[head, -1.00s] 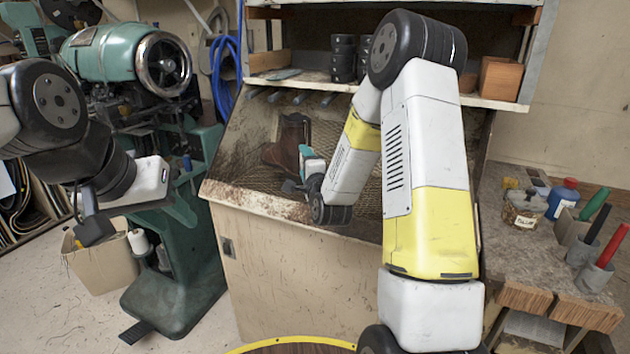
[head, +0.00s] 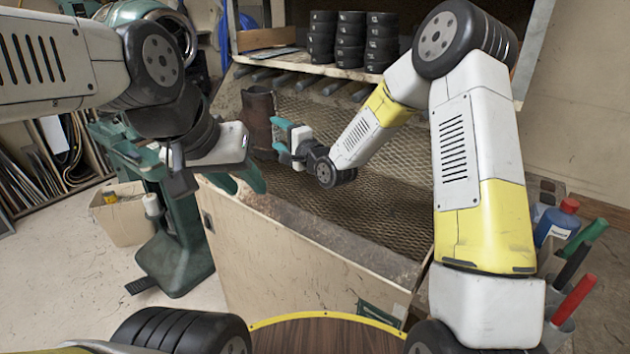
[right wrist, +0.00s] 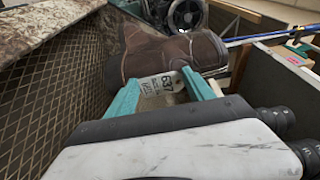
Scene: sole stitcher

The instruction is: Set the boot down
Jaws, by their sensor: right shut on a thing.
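The brown leather boot (head: 258,115) is upright at the left end of the mesh-lined bench (head: 370,205). My right gripper (head: 280,138) is shut on the boot from the right side. In the right wrist view the boot (right wrist: 190,52) lies across the teal fingers (right wrist: 160,92), with a paper tag (right wrist: 160,86) marked 637 between them. My left gripper (head: 246,188) is open and empty, in front of the boot and lower, near the bench's front edge.
A shelf (head: 300,63) above the bench holds several stacks of black rolls (head: 352,40). A blue bottle (head: 560,222) and handled tools (head: 575,298) are at the right. The bench's mesh right of the boot is clear.

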